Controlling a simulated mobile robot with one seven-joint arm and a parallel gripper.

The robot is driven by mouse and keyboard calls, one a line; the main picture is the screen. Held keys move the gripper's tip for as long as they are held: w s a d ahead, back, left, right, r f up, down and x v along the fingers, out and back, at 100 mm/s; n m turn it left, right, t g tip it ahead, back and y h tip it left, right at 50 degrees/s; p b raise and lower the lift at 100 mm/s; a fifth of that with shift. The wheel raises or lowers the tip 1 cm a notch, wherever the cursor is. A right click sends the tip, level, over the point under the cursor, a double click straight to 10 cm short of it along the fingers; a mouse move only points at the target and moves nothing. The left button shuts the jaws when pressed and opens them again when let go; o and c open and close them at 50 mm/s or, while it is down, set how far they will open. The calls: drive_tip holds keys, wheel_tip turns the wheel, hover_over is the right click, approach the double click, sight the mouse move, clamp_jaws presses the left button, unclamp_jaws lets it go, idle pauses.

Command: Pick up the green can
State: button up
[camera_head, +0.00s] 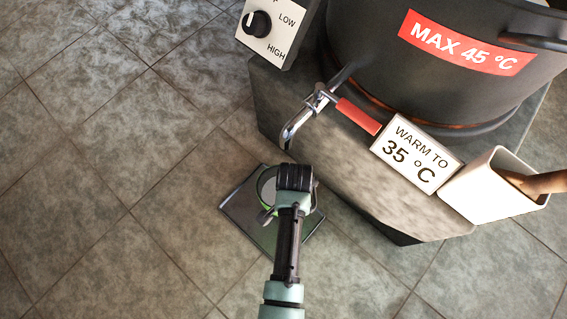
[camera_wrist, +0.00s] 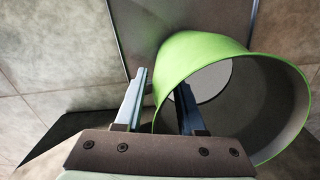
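The green can (camera_wrist: 205,50) shows in the wrist view with its round mouth facing me and its grey inside visible. My gripper (camera_wrist: 164,80) is at its left wall: the left finger is outside the can, the right finger reaches inside the mouth. The fingers stand apart with the green wall between them, and I see no clear grip on it. In the head view only part of the can's green rim (camera_head: 262,183) shows; my arm hides the rest. The can stands on a dark square plate (camera_head: 236,207) on the floor.
A metal tap with a red handle (camera_head: 358,116) projects from the black tank (camera_head: 380,50) just above the can. A stone-like base (camera_head: 330,150), a "warm to 35 °C" sign (camera_head: 416,153) and a white holder (camera_head: 487,193) are to the right. The tiled floor at left is clear.

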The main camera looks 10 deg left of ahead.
drive_tip(key=shift+f, duration=0.1)
clamp_jaws()
drive_tip(key=shift+w+d, duration=0.1)
idle(1.2)
